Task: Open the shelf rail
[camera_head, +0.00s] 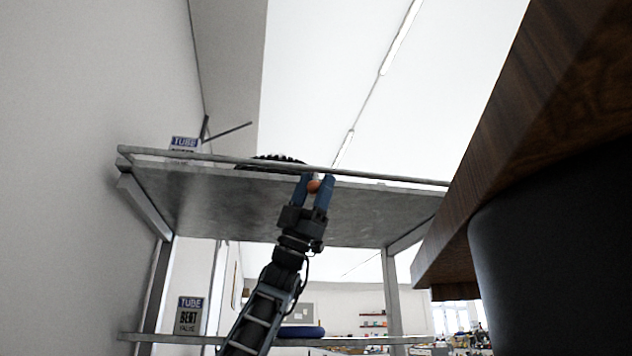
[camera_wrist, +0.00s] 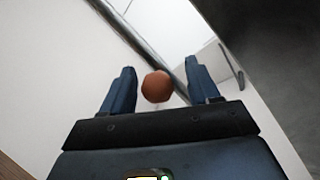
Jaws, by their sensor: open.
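The shelf rail (camera_head: 221,158) is a thin grey bar along the front edge of the upper metal shelf (camera_head: 200,195). It appears closed across the shelf front. My gripper (camera_head: 319,179) is raised in front of the rail, right of its middle, with its blue fingers pointing up. The fingers are open. A round orange-brown knob (camera_head: 313,186) shows between them, and it also shows in the wrist view (camera_wrist: 157,87) between the fingertips, touching neither. I cannot tell whether the knob is fixed to the rail. The rail runs diagonally behind it in the wrist view (camera_wrist: 135,40).
A black tyre (camera_head: 272,160) and a tube box (camera_head: 184,143) are on the upper shelf. Another box (camera_head: 189,314) and a blue ring (camera_head: 301,332) are on the lower shelf. A wooden tabletop edge (camera_head: 520,150) blocks the right side. A wall stands left.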

